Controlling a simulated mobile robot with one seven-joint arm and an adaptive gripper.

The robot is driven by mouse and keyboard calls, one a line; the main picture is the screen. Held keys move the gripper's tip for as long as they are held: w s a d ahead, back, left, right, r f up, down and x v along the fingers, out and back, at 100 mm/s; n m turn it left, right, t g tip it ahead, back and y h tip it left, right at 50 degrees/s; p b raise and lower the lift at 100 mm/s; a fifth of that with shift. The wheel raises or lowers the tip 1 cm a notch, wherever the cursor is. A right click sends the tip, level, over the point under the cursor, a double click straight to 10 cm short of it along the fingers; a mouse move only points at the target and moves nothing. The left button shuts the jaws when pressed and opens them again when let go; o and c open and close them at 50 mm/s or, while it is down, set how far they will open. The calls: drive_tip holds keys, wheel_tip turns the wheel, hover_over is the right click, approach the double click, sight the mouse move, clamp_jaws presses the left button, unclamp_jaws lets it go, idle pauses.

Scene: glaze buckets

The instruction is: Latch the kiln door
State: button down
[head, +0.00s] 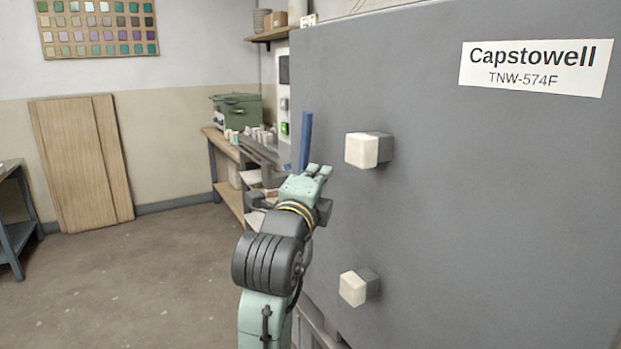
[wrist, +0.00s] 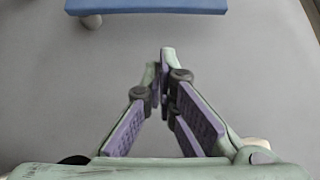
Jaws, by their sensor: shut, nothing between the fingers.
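The kiln door (head: 480,200) is a large grey panel filling the right of the head view, with a "Capstowell TNW-574F" label (head: 535,68). A blue bar (head: 305,142) stands nearly upright by its left edge, probably the latch handle. My gripper (head: 323,170) is just below and right of the bar in the head view. In the wrist view its fingers (wrist: 160,68) meet at the tips, empty, apart from the bar.
Two pale square blocks, upper (head: 362,150) and lower (head: 354,288), stick out from the grey panel right of my arm. A workbench (head: 228,150) with a green box (head: 236,110) stands behind. Wooden boards (head: 82,165) lean on the wall.

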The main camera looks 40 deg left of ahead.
sight(304, 158)
drive_tip(key=w+a+r+p, duration=0.1)
drive_tip(key=w+a+p, duration=0.1)
drive_tip(key=w+a, duration=0.2)
drive_tip(key=shift+w+a, duration=0.3)
drive_tip(key=shift+a, duration=0.2)
